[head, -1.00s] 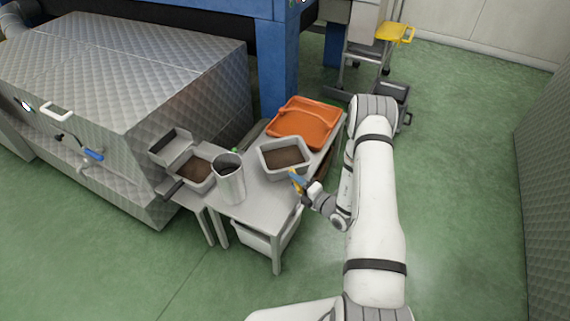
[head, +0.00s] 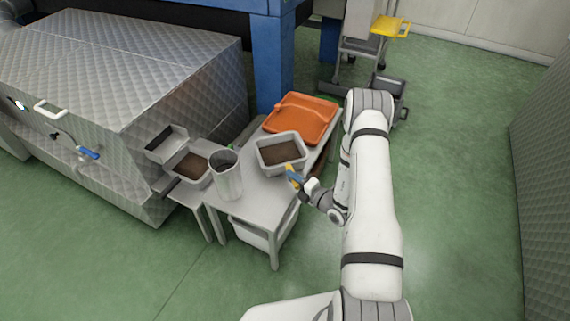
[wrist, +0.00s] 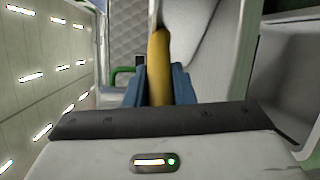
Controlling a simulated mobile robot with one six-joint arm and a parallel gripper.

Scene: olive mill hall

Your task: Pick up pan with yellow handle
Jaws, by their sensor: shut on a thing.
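The pan is a grey, roughly rectangular vessel (head: 270,163) with brown contents, at the right edge of the grey table in the head view. Its yellow handle (wrist: 158,50) runs upright between my blue fingers in the wrist view. My gripper (head: 293,177) is shut on this handle at the pan's near side. The fingers hide part of the handle. The pan looks about level; I cannot tell whether it still touches the table.
An orange tray (head: 318,111) lies behind the pan on the table (head: 255,203). A metal cylinder (head: 229,183) stands left of it, beside another grey pan (head: 179,177). A steel machine (head: 110,75) and blue post (head: 272,65) stand behind.

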